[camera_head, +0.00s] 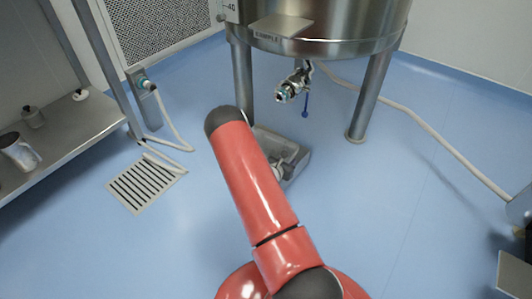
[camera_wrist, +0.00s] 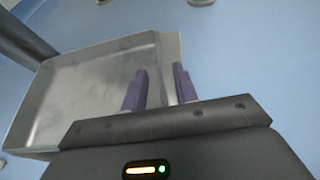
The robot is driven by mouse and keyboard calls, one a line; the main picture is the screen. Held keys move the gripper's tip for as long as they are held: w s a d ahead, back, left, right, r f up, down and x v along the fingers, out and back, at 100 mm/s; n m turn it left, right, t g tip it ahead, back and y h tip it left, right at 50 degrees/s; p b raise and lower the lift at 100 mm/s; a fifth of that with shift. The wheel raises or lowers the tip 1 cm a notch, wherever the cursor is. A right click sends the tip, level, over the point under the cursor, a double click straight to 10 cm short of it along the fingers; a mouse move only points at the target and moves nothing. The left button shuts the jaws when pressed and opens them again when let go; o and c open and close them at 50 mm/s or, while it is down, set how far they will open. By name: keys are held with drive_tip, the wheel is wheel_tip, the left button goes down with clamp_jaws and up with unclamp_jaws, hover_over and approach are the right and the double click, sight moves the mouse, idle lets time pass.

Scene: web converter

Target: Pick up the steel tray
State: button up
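The steel tray (camera_head: 297,172) is on the blue floor under the tank, partly hidden behind my arm in the head view. In the wrist view the shallow grey tray (camera_wrist: 75,90) fills the left and middle, and it looks empty. My gripper (camera_wrist: 160,72) has two purple fingers standing apart with nothing clamped between them. The left finger overlaps the tray's inside and the right finger is just outside its right edge, so the right wall shows between them. I cannot tell whether either finger touches it. In the head view my gripper is mostly hidden by the arm.
The steel tank (camera_head: 330,22) stands on legs (camera_head: 368,100) close around the tray, with a valve (camera_head: 293,86) hanging above. A floor drain grate (camera_head: 145,183) and a steel bench (camera_head: 60,130) are left. A hose (camera_head: 430,130) runs right.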

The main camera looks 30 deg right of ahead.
drive_tip(key=shift+w+d+f, duration=0.2)
drive_tip(key=shift+w+d, duration=0.05)
drive_tip(key=shift+d, duration=0.15)
clamp_jaws()
drive_tip(key=shift+r, duration=0.1)
idle(1.1)
